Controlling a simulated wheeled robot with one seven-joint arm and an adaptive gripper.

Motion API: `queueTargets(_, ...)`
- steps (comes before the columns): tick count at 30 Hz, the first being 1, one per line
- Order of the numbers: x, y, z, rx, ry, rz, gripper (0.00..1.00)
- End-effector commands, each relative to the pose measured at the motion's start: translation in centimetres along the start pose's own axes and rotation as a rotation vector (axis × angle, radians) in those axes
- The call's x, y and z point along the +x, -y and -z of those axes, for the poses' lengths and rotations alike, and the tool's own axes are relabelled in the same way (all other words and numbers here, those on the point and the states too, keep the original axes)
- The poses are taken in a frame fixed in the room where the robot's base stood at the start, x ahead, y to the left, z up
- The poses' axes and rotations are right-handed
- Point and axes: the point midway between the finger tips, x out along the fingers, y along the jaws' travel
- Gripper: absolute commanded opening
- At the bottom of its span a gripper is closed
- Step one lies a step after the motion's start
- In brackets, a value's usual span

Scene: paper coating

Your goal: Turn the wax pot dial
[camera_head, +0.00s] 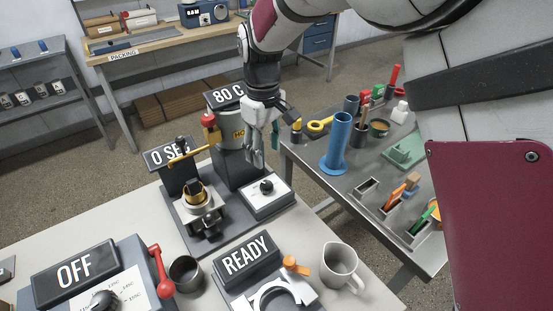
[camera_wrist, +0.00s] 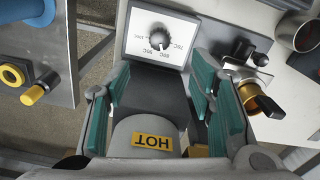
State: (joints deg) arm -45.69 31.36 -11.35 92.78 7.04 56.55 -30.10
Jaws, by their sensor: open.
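The wax pot dial (camera_head: 266,187) is a black round knob on a white plate, in front of the grey pot (camera_head: 231,130) with a yellow HOT label. The dial (camera_wrist: 158,38) also shows in the wrist view, with temperature marks around it, beyond my fingertips. A display (camera_head: 226,95) by the pot reads 80 C. My gripper (camera_head: 256,152) is open and points down beside the pot, above and behind the dial. In the wrist view its teal-padded fingers (camera_wrist: 160,78) stand apart on either side of the pot's dark base, with nothing held and apart from the dial.
A timer display (camera_head: 168,155) and a brass-and-black fixture (camera_head: 197,195) stand left of the dial. In front are a READY unit (camera_head: 247,257), a metal pitcher (camera_head: 340,267) and an OFF panel (camera_head: 76,271) with another knob. A grey side table (camera_head: 345,185) with a blue cylinder stands right.

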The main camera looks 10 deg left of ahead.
Motion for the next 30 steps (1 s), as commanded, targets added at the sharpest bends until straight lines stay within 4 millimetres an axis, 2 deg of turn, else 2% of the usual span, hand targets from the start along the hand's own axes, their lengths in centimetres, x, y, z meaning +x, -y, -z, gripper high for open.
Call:
queueTargets(9,6.3,0.1,-0.2,0.002,0.005,0.002,0.49)
queueTargets(15,9.6,0.0,-0.2,0.002,0.003,0.000,0.49)
queueTargets(21,11.5,0.0,-0.1,0.003,0.001,0.000,0.49)
queueTargets(30,11.9,0.0,-0.1,0.002,0.000,0.000,0.49)
